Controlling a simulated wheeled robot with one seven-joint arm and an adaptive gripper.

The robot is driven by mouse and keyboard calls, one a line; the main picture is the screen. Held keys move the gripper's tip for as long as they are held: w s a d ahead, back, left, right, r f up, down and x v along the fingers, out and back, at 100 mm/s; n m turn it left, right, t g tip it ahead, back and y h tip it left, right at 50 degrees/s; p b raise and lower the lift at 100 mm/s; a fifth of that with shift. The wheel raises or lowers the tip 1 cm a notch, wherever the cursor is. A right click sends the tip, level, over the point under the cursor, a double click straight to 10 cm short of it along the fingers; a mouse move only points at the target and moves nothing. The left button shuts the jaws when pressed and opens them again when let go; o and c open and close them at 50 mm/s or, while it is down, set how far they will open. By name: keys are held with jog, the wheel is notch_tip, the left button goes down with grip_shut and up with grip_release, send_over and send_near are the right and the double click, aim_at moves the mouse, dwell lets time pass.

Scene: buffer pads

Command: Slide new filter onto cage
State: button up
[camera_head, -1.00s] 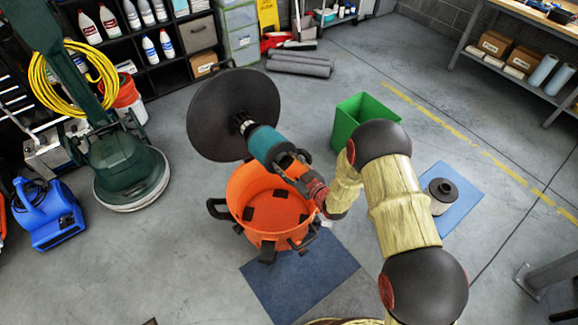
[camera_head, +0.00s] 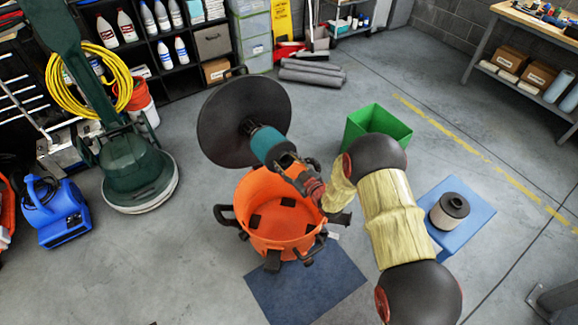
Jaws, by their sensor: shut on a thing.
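My gripper (camera_head: 291,163) is shut on a teal cylindrical filter (camera_head: 268,144), around its near end. The filter's far end points at the middle of a large black disc (camera_head: 222,105), which stands tilted with its face toward me. A small dark cage-like part (camera_head: 249,127) shows at the disc's centre, by the filter's far end. The filter looks lined up with it and at least partly over it, but how far is hidden. A second, pale filter with a dark top (camera_head: 450,211) stands upright on a blue mat (camera_head: 477,212) at the right.
An orange tub (camera_head: 258,232) with black handles stands open below my gripper, partly over a dark blue mat (camera_head: 305,288). A green bin (camera_head: 362,128) stands behind my arm. A green floor machine (camera_head: 137,175) and a blue blower (camera_head: 62,215) stand left.

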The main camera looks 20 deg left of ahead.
jog(key=shift+b+x, duration=0.45)
jog(key=shift+x, duration=1.45)
jog(key=shift+b+x, duration=1.7)
jog(key=shift+x, duration=3.25)
jog(key=shift+w+r, duration=0.1)
jog(key=o, duration=1.7)
jog(key=shift+o, duration=0.2)
